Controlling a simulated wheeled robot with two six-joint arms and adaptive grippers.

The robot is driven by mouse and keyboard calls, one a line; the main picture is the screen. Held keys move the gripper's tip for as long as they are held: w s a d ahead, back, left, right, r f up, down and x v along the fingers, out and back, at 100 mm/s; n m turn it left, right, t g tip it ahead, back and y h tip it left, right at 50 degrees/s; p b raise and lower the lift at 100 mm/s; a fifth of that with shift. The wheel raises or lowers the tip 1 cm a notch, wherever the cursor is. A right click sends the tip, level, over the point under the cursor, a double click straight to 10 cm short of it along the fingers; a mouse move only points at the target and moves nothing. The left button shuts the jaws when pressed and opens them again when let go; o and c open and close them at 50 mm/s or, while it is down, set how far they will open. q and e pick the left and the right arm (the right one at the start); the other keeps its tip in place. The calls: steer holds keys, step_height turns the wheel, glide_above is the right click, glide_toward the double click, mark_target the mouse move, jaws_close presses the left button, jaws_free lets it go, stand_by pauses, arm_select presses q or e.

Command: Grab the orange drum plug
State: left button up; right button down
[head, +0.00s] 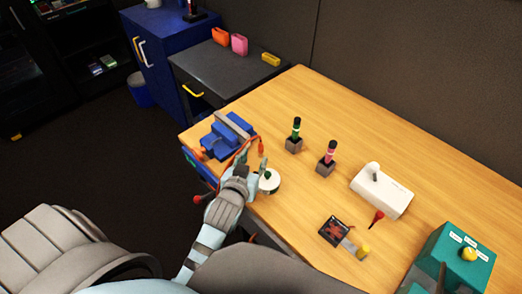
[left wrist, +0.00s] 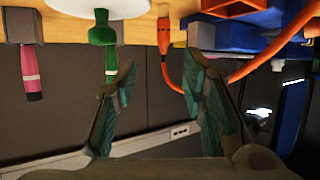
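The orange drum plug (head: 261,146) stands on the wooden table just right of the blue vise, with an orange cable running from it. In the left wrist view, which shows the table at the top, the plug (left wrist: 164,38) lies ahead of the fingers, roughly between them sideways. My left gripper (head: 254,167) is at the table's left edge, next to a white round object (head: 269,181). In the left wrist view, my left gripper's fingers (left wrist: 158,92) are spread apart with nothing between the tips. My right gripper is in neither view.
The blue vise (head: 225,135) stands close left of the plug. A green-banded tool (head: 296,130) and a pink-banded tool (head: 329,153) stand in dark blocks to the right. A white device (head: 382,192) and a teal box (head: 455,262) lie further right.

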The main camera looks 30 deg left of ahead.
mark_target(260, 144)
arm_select(q)
steer(key=x, duration=0.3)
steer(key=b+x, duration=0.1)
steer(key=x, duration=0.7)
steer(key=shift+a+r+b, duration=0.15)
steer(key=shift+a+b, duration=0.15)
steer(key=shift+b, duration=0.1)
steer(key=shift+s, duration=0.15)
jaws_close()
